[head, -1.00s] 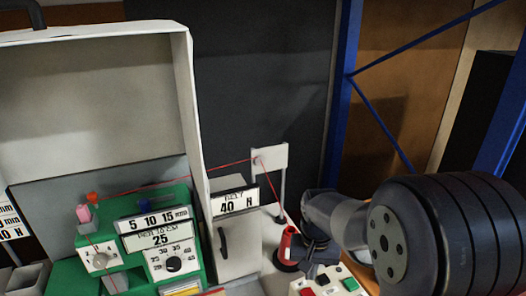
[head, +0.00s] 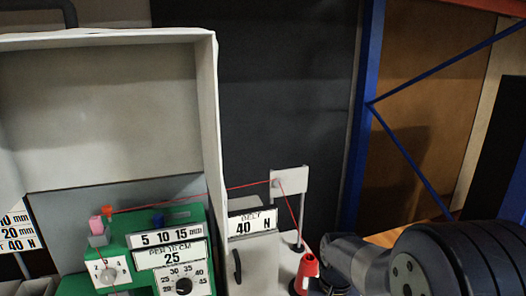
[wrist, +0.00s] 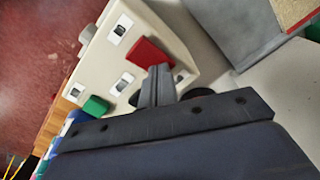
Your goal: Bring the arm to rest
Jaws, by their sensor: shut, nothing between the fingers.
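My gripper (wrist: 158,82) shows in the wrist view with its two grey fingers pressed together and nothing between them. Its tips are over a cream control box (wrist: 118,62), close to a red button (wrist: 150,53); I cannot tell whether they touch. A green button (wrist: 95,106) sits further left on the same box. In the head view my arm comes in from the lower right, and the gripper itself is at the bottom edge, mostly hidden by the arm and cut off.
In the head view a green machine (head: 130,225) with dials stands at lower left. A red thread runs past a white plate on a post (head: 289,181) to a red cone (head: 307,268) beside my arm. A blue rack post (head: 365,130) stands behind. A dark red surface (wrist: 35,60) shows in the wrist view.

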